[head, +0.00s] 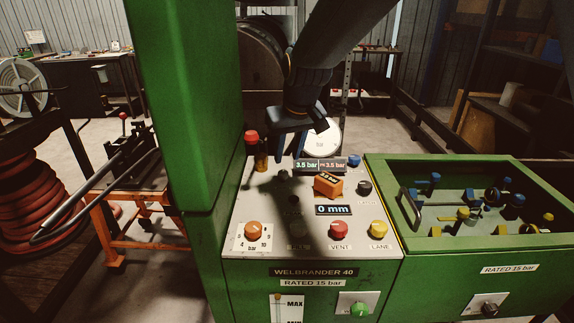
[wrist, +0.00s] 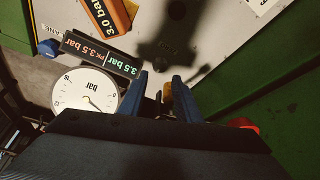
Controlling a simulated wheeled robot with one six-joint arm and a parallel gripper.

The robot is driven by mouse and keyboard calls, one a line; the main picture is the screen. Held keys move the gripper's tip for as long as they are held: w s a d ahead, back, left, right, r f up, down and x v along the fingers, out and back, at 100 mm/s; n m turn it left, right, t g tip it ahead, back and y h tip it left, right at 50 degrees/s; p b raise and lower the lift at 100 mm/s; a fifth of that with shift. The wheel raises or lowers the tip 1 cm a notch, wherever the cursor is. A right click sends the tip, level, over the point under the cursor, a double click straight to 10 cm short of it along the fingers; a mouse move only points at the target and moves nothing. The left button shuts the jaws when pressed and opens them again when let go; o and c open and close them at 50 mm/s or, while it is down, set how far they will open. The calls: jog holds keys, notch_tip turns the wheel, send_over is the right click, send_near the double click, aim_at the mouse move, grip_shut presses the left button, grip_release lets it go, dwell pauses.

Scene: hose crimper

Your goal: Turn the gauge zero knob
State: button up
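My gripper (head: 290,150) is over the back left of the white-topped control panel, with its blue fingers pointing down. In the wrist view my gripper (wrist: 160,77) is open, its two fingers apart and nothing held between them. A round white pressure gauge (head: 324,139) stands behind the panel, partly hidden by my gripper. The gauge (wrist: 86,93) also shows in the wrist view, left of the fingers. A blue knob (head: 354,160) is at the panel's back right, near the gauge.
A display (head: 320,165) reads 3.5 bar twice. An orange block (head: 328,185) stands in front of it. The panel also has an orange knob (head: 254,230), a red knob (head: 339,229), a yellow knob (head: 379,228) and a black knob (head: 364,187). A green column (head: 180,100) rises at left.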

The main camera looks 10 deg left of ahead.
aim_at(283, 172)
jog(key=shift+p+x, duration=0.9)
jog(key=shift+x, duration=2.9)
jog(key=shift+w, duration=0.1)
jog(key=shift+c, duration=0.3)
jog(key=c, duration=0.7)
